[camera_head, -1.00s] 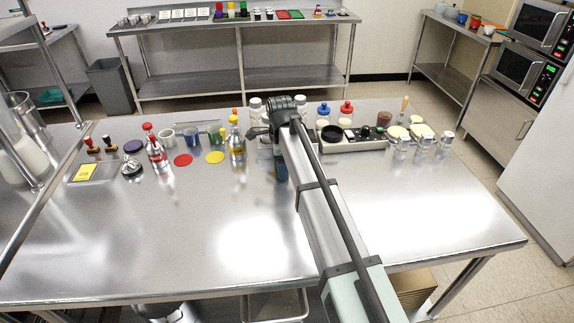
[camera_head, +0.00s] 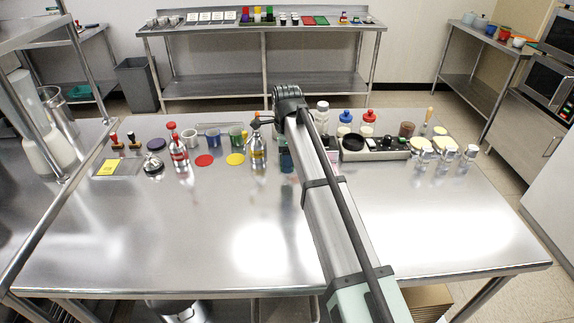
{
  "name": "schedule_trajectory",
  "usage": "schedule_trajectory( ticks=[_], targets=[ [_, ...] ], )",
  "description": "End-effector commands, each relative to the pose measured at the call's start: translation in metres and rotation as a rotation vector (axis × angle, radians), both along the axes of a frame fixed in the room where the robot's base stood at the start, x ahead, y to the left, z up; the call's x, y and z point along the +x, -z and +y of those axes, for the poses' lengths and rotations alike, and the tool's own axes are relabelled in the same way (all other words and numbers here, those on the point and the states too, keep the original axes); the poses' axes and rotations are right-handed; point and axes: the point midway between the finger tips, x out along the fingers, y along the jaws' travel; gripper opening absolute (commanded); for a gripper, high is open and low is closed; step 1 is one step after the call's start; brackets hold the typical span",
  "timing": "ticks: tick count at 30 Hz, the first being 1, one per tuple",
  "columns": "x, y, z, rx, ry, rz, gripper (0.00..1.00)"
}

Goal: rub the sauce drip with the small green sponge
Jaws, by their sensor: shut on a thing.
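My arm crosses the right-centre of the table, and its dark upper joint (camera_head: 288,97) stands above the back row of items. My gripper's fingers are hidden behind the arm, so I do not see the jaws. I do not see the small green sponge. I cannot make out a sauce drip; the table in front of the arm shows only blurred reflections.
A red-capped bottle (camera_head: 179,155), a bell (camera_head: 153,162) and cups stand further left. The table's front half (camera_head: 180,230) is clear.

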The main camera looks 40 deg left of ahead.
Motion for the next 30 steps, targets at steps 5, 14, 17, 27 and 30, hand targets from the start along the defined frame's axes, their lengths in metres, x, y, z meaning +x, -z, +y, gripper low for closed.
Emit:
schedule_trajectory(
  ticks=[5, 14, 17, 27, 30],
  targets=[
    [0.000, -0.017, 0.001, 0.001, 0.000, -0.001, 0.34],
    [0.000, -0.027, 0.000, -0.001, 0.000, 0.001, 0.34],
    [0.000, -0.027, 0.000, 0.000, 0.000, 0.000, 0.34],
    [0.027, -0.027, -0.020, 0.000, 0.041, 0.000, 0.34],
    [0.053, -0.027, -0.040, 0.000, 0.081, 0.000, 0.34]
  ],
)
